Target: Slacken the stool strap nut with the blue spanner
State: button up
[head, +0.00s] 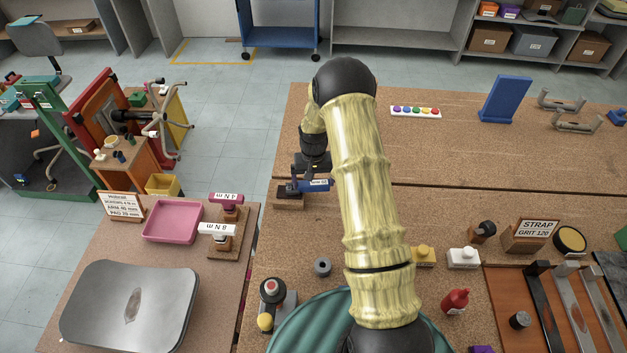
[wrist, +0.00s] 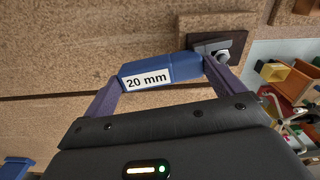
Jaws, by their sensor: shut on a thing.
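The blue spanner (wrist: 185,67) carries a white "20 mm" label and lies across between the fingers of my gripper (wrist: 163,75), which is shut on it. A grey metal nut (wrist: 208,50) sits on a dark plate (wrist: 236,42) at the spanner's right end in the wrist view. The spanner's end meets or overlaps the nut; I cannot tell whether its jaw is around it. In the head view the spanner (head: 318,185) is low over the table, beside a small dark block on a wooden base (head: 289,204). My gripper (head: 314,172) is above it, partly hidden by my arm.
A row of coloured buttons (head: 415,112) and a blue stand (head: 505,99) are at the back. A pink tray (head: 172,221) is on the left table. The bench just left of my arm is mostly clear.

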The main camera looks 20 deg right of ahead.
jog(key=shift+w+d+n, duration=0.15)
jog(key=shift+w+n, duration=0.6)
jog(key=shift+n, duration=0.45)
jog(key=shift+w, duration=0.15)
jog(key=shift+w+n, duration=0.5)
jog(key=shift+n, duration=0.4)
jog(key=shift+s+m+b, duration=0.2)
jog(key=shift+m+b, duration=0.1)
jog(key=shift+b, duration=0.05)
jog(key=shift+d, duration=0.2)
jog(key=shift+w+d, duration=0.2)
jog(key=shift+d, duration=2.1)
